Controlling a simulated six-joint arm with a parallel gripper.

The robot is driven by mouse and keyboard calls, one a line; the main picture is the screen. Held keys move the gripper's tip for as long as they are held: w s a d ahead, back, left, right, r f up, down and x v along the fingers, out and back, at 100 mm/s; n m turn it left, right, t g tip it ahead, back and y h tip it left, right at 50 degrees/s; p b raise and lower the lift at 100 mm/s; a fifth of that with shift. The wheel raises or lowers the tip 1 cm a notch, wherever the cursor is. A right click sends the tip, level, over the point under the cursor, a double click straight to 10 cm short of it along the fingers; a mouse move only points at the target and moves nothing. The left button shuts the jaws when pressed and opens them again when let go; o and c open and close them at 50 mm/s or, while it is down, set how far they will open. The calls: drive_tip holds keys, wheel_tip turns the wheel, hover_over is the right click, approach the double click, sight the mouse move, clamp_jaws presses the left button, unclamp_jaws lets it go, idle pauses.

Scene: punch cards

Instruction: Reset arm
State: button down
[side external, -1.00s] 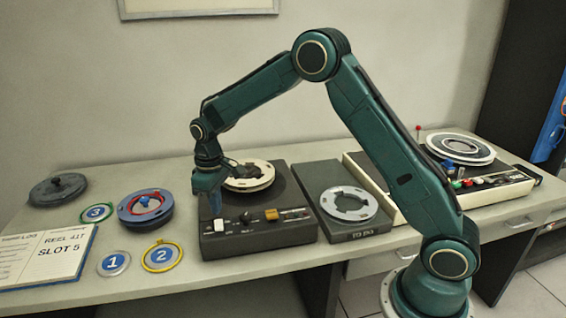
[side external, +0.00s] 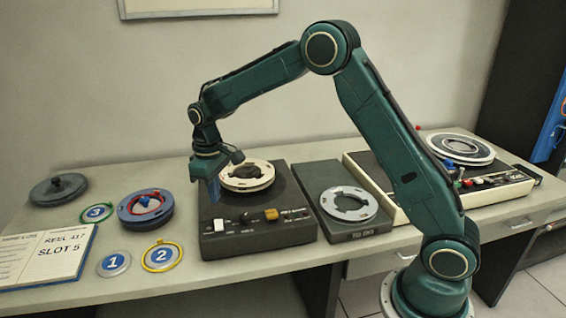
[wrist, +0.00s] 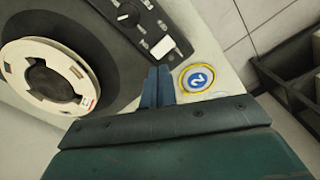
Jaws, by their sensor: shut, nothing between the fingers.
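My gripper (side external: 214,190) is shut and empty. It points down above the front left part of the dark tape machine (side external: 226,245), clear of its switches. A cream reel (side external: 247,177) sits on the machine and also shows at left in the wrist view (wrist: 50,78).
To the left are a blue reel (side external: 146,209), discs marked 1 (side external: 113,263), 2 (side external: 162,256) and 3 (side external: 98,212), a dark reel (side external: 58,189) and an open log book (side external: 45,258). A grey box marked TO DO (side external: 350,215) and a cream console (side external: 400,205) stand right.

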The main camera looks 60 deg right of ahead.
drive_tip(key=s+r+m+t, duration=0.1)
drive_tip(key=s+r+t, duration=0.2)
drive_tip(key=s+r, duration=1.2)
drive_tip(key=s+m+t, duration=0.2)
drive_tip(key=s, duration=1.6)
drive_tip(key=shift+s+d+t, duration=0.15)
drive_tip(key=shift+d+t, duration=0.1)
drive_tip(key=shift+t, duration=0.05)
drive_tip(key=w+r+n+g, duration=0.25)
drive_tip(key=w+n, duration=0.25)
drive_tip(key=w, duration=1.2)
drive_tip(key=w+a+f+n+g, duration=0.1)
drive_tip(key=w+f+n, duration=0.1)
drive_tip(key=w+f, duration=0.3)
drive_tip(key=w+a+f+n+g, duration=0.1)
drive_tip(key=w+f+n+g, duration=0.1)
drive_tip(key=w+f, duration=0.3)
drive_tip(key=w, duration=0.4)
drive_tip(key=shift+w, duration=0.35)
